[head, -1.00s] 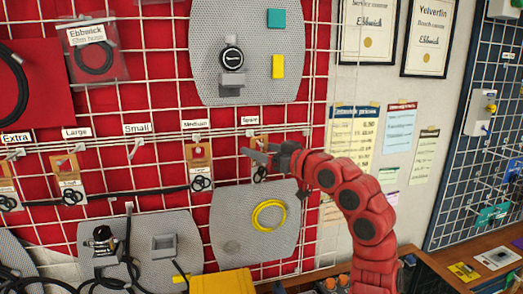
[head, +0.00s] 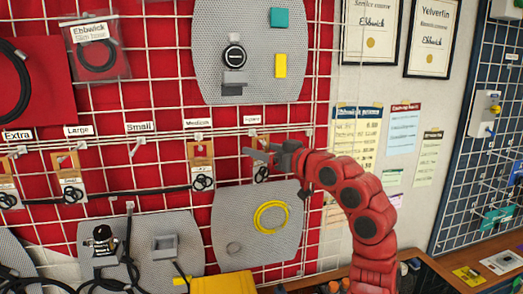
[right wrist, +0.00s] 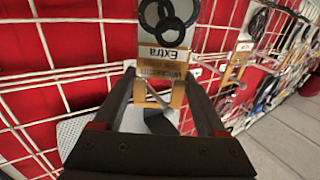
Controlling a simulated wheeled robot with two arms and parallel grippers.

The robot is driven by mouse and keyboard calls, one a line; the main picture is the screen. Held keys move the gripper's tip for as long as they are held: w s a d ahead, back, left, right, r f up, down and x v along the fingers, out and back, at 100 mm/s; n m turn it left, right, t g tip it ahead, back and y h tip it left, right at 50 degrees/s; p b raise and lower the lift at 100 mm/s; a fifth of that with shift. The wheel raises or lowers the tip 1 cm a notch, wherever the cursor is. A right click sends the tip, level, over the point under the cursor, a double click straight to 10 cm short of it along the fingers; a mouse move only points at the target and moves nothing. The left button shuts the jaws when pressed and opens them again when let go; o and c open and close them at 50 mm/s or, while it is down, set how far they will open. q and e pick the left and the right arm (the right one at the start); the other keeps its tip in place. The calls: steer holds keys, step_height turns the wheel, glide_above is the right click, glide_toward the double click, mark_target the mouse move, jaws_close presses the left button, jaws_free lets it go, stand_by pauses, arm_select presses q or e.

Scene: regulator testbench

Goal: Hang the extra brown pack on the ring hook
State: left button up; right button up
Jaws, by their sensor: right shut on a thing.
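The brown pack (head: 261,172) with dark rings hangs just below my right gripper (head: 262,154), in front of the red panel under the rightmost label (head: 252,119). In the right wrist view this pack (right wrist: 164,52) reads "Extra", and its brown card lies between the two fingers of my right gripper (right wrist: 160,78), which is shut on it. A pale metal hook (right wrist: 155,94) shows by the card between the fingers. I cannot tell whether the card's hole is around the hook. My left gripper is not in view.
Similar packs hang to the left under the Medium (head: 201,165), Large (head: 71,180) and Extra labels. The Small hook (head: 136,147) is bare. A grey perforated board with a yellow coil (head: 271,217) is below my gripper. White grid wires cross the panel.

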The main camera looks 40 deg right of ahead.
steer(key=o, duration=1.2)
steer(key=shift+o, duration=0.2)
steer(key=s+b, duration=0.8)
steer(key=s, duration=0.9)
steer(key=shift+s+d, duration=0.15)
steer(key=shift+s, duration=0.05)
